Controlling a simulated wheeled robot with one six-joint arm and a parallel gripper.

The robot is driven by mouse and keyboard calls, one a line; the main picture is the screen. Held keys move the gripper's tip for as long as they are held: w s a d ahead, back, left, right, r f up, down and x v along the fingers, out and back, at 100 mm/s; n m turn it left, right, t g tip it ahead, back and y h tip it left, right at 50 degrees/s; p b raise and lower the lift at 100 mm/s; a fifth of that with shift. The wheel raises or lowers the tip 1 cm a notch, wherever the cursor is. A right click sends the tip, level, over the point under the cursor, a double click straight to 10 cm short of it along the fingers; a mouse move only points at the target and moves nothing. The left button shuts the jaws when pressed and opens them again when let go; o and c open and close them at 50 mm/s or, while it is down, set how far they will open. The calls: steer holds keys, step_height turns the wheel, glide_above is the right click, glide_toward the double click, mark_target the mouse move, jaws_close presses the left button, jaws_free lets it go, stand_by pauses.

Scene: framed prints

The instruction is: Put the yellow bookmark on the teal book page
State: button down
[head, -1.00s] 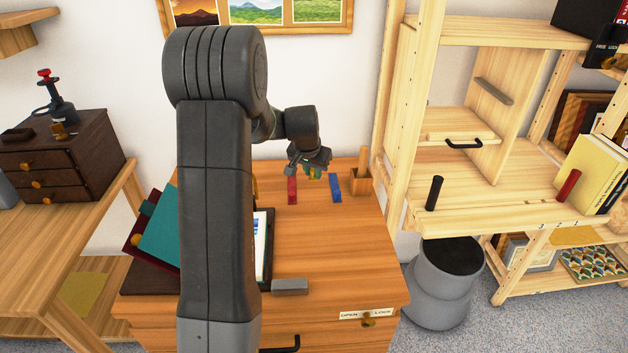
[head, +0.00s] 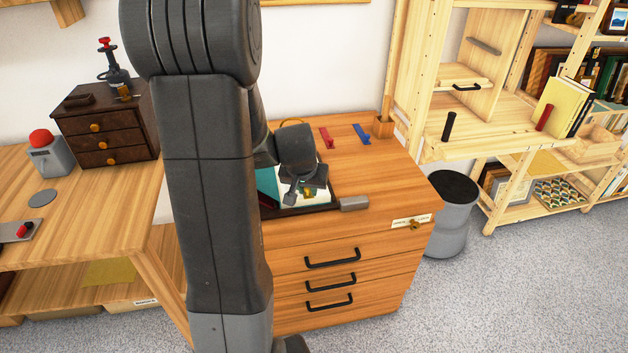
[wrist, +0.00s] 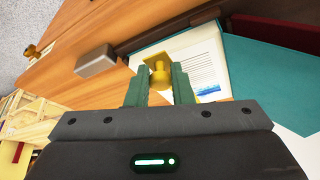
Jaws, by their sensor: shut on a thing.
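The yellow bookmark (wrist: 160,70) is between the green fingertips of my gripper (wrist: 159,88), which is shut on it. In the head view my gripper (head: 304,194) is over the open tray or book area on the cabinet top, and a bit of yellow shows at its tip. The teal book page (wrist: 270,75) lies to the right of the bookmark in the wrist view, beside a white printed sheet (wrist: 190,62) that sits beneath the bookmark. In the head view only a strip of teal (head: 267,184) shows; my arm hides the rest.
A wooden holder (head: 383,126) stands at the back right.

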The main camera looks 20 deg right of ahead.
mark_target(307, 198)
steer(key=shift+s+a, duration=0.15)
steer(key=shift+f+b, duration=0.2)
steer(key=shift+b, duration=0.1)
steer(key=shift+f+b, duration=1.8)
steer(key=c, duration=1.2)
jaws_free()
steer(key=shift+r, duration=0.1)
steer(key=p+v, duration=0.2)
steer(key=v, duration=1.1)
steer(key=shift+r, duration=0.35)
